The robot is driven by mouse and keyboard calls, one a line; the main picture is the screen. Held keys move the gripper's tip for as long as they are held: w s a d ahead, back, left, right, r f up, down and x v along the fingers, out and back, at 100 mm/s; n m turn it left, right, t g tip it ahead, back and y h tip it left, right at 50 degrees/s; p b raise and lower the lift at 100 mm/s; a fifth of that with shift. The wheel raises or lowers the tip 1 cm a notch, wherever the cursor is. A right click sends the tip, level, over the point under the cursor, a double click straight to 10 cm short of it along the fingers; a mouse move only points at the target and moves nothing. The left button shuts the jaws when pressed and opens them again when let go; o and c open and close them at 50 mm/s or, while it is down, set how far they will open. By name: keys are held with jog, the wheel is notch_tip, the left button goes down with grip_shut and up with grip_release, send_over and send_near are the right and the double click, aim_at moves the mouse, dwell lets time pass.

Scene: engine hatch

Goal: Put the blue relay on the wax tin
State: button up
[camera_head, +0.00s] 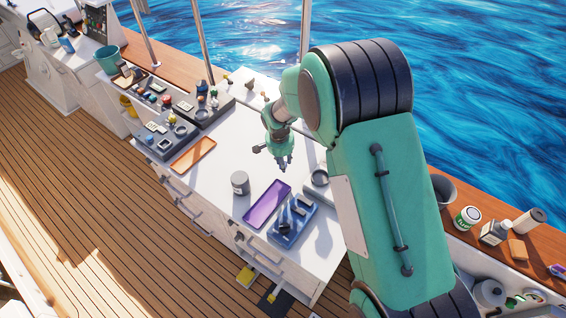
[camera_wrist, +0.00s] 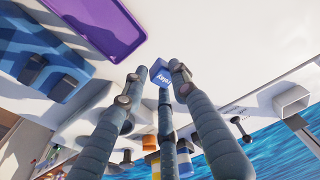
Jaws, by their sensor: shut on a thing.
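The blue relay (camera_wrist: 161,76), a small block with white lettering, sits between the fingertips of my gripper (camera_head: 283,166) in the wrist view. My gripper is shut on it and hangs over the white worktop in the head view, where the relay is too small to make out. A grey round tin (camera_head: 240,182) stands on the worktop to the left of and below my gripper, apart from it. It may be the wax tin, but I cannot read a label.
A purple tray (camera_head: 267,204) and a blue rack (camera_head: 293,221) lie near the worktop's front. A pale block with a round top (camera_head: 319,178) stands beside my arm. An orange tray (camera_head: 193,153) and dark organisers (camera_head: 167,133) fill the left. The middle is clear.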

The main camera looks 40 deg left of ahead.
jog(key=shift+s+r, duration=0.1)
jog(key=s+d+r+m, duration=0.1)
jog(key=s+r, duration=0.3)
jog(key=s, duration=0.7)
jog(key=s+d+r+m, duration=0.2)
jog(key=s+r, duration=0.3)
jog(key=s, duration=0.7)
jog(key=shift+s+d, duration=0.15)
jog(key=shift+d, duration=0.6)
jog(key=shift+a, duration=0.1)
jog(key=p, duration=0.1)
send_over(240, 178)
jog(key=shift+s+f, duration=0.3)
jog(key=shift+f, duration=0.4)
jog(key=shift+f, duration=0.15)
jog(key=shift+f+p, duration=0.3)
jog(key=shift+f, duration=1.35)
jog(key=shift+f, duration=0.2)
